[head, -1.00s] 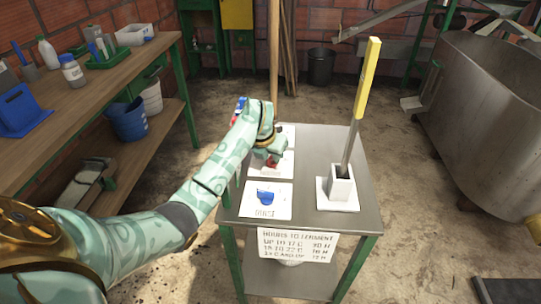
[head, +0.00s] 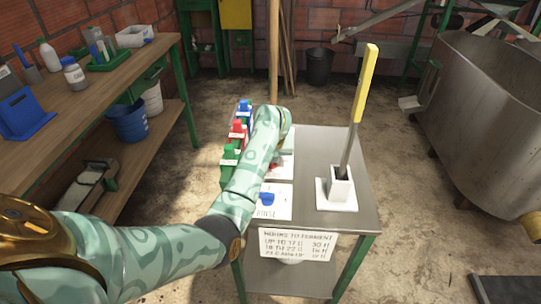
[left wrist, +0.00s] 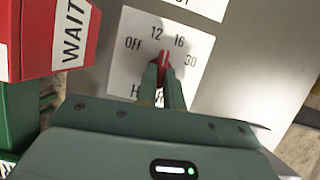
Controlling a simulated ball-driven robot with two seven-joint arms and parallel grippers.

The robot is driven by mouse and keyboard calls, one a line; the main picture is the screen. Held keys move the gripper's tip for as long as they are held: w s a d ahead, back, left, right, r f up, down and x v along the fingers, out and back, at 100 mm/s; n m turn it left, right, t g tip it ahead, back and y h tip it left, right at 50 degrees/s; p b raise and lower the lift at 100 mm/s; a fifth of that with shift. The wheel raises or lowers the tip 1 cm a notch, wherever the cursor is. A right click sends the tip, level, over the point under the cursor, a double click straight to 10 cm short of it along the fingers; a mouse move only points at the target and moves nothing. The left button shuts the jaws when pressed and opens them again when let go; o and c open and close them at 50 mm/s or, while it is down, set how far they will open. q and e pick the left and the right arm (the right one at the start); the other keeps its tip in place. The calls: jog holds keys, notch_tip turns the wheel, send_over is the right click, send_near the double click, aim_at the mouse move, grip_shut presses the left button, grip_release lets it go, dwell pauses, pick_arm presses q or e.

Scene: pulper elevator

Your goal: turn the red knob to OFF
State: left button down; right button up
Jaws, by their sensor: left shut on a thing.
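The red knob (left wrist: 164,60) sits on a white dial plate (left wrist: 196,75) marked Off, 12, 16 and 30, seen in the left wrist view. Off is at the left of the dial. The knob's visible tip points up, between 12 and 16. My left gripper (left wrist: 164,68) is shut on the knob, one finger on each side. In the head view my left arm reaches over the metal table (head: 330,225) and hides the knob. My right gripper is in neither view.
Red (head: 237,132), green (head: 229,155) and blue (head: 244,108) blocks stand along the table's left edge; the red one (left wrist: 60,40), reading WAIT, is close left of my gripper. A blue knob (head: 266,199) is nearer, and a yellow-handled lever (head: 366,80) rises at right.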

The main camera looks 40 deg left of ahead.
pick_arm(q)
jog(key=n, duration=0.3)
jog(key=shift+w+d+f+g+y+b, duration=0.1)
jog(key=shift+w+d+g+y+b, duration=0.1)
jog(key=shift+g+y+b, duration=0.2)
jog(key=n+b, duration=0.1)
jog(key=n, duration=0.1)
jog(key=shift+f+n+g+y, duration=0.1)
jog(key=shift+n+g+y, duration=0.2)
jog(key=shift+n+g, duration=0.1)
jog(key=n+b, duration=0.1)
jog(key=n, duration=0.1)
jog(key=n+g+b, duration=0.1)
jog(key=shift+w+n, duration=0.2)
jog(key=shift+n, duration=0.2)
jog(key=shift+n+g+b, duration=0.5)
jog(key=shift+n+b, duration=0.15)
jog(key=shift+n, duration=0.15)
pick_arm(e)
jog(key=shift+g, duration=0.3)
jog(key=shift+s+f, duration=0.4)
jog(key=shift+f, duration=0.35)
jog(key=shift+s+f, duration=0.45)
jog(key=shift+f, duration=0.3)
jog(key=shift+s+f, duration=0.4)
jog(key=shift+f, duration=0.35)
pick_arm(q)
jog(key=shift+r, duration=0.2)
